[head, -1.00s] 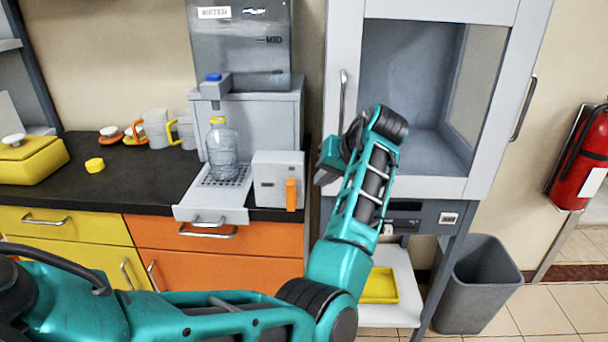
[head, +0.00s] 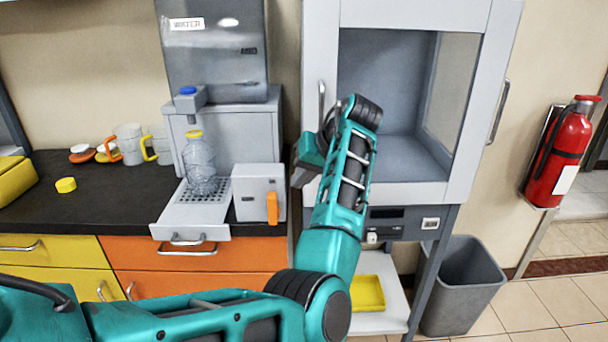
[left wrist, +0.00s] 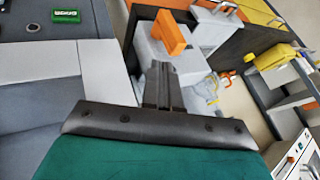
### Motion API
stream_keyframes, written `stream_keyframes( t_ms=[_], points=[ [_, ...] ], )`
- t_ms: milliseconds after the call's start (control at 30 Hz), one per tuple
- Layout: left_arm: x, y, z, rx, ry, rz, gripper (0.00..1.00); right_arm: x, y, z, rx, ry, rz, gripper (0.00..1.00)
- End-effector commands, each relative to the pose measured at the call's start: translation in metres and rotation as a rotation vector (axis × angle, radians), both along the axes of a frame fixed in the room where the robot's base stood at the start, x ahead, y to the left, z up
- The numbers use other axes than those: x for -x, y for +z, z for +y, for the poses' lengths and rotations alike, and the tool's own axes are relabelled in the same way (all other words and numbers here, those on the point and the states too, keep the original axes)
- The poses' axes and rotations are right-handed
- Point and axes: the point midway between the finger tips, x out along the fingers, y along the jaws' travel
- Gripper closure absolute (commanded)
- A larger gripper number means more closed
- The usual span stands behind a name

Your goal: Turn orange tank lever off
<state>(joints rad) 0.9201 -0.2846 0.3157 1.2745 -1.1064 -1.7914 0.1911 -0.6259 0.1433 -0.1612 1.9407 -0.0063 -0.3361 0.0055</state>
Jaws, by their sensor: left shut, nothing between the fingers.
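The orange lever (head: 272,208) is on the front of a small white box (head: 250,186) at the counter's front edge. It points down in the head view. In the left wrist view the orange lever (left wrist: 170,33) appears just beyond the fingertips, with the white box behind it. My left gripper (head: 299,178) is to the right of the box and a little higher than the lever, with a visible gap to it. Its fingers (left wrist: 160,72) are shut together and empty. My right gripper is not in view.
A clear bottle with a yellow cap (head: 199,165) stands on the drip tray (head: 178,222) under the WATER dispenser (head: 215,55). The grey cabinet (head: 315,80) is close beside my left gripper on the right. Mugs (head: 130,145) stand at the back left.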

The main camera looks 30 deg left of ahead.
Motion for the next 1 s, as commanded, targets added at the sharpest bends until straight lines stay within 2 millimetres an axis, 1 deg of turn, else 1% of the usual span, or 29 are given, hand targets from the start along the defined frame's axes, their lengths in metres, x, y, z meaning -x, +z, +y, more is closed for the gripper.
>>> stream_keyframes(
  t_ms=[33,200,300,400,567,1000],
  points=[
    [0.000,-0.010,0.007,-0.002,0.003,0.003,1.00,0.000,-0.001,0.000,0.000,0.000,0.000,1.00],
    [-0.002,-0.033,0.025,-0.001,0.001,0.002,1.00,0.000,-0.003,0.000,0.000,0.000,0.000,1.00],
    [-0.003,-0.043,0.032,0.000,0.001,0.003,1.00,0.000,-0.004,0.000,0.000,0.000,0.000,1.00],
    [-0.004,-0.049,0.036,0.000,0.000,0.002,1.00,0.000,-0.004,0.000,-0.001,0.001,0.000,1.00],
    [-0.004,-0.052,0.039,0.000,0.000,0.000,1.00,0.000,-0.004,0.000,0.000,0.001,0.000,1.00],
    [-0.007,-0.050,0.042,-0.001,0.000,0.000,1.00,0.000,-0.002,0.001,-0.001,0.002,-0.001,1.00]
  ],
)
